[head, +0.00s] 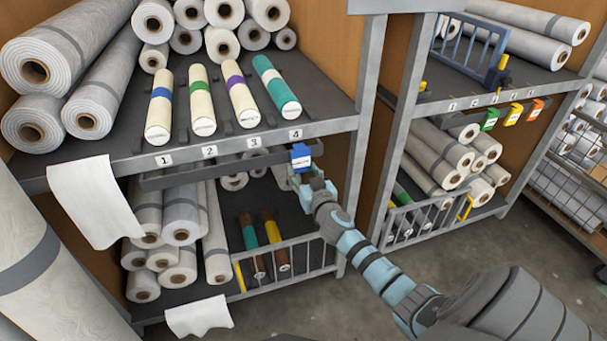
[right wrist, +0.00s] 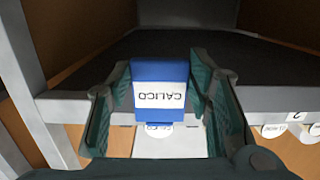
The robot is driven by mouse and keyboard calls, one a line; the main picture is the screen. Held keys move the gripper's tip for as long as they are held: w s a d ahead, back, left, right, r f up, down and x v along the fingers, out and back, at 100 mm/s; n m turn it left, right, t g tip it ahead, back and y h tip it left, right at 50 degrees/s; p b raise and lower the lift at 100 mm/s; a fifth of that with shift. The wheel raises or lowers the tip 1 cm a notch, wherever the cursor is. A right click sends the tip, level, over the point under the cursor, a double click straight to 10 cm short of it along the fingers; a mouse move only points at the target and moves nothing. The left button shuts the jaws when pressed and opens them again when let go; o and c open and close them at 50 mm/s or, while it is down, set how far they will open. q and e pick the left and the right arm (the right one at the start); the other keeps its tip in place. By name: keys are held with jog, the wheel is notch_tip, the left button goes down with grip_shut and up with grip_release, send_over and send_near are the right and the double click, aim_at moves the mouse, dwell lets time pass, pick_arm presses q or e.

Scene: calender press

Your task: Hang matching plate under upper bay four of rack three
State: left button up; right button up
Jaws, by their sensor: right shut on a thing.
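My right gripper (head: 304,172) is shut on a small blue plate (head: 301,156), just under the front edge of the left rack's upper shelf (head: 235,142), below the tag for bay 4 (head: 295,134). In the right wrist view the blue plate (right wrist: 160,92) stands between the fingers; its white label reads CALICO upside down. A grey rail (head: 215,173) runs under the shelf edge; I cannot tell whether the plate touches it. My left gripper is not in view.
The right rack carries green (head: 489,119), yellow (head: 513,114) and orange (head: 537,109) plates under its upper shelf. A railing (head: 290,264) fronts the left rack's lower shelf. White cloth (head: 94,200) hangs at the left. Grey floor (head: 345,300) lies open between racks.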

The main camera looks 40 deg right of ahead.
jog(key=o, duration=1.2)
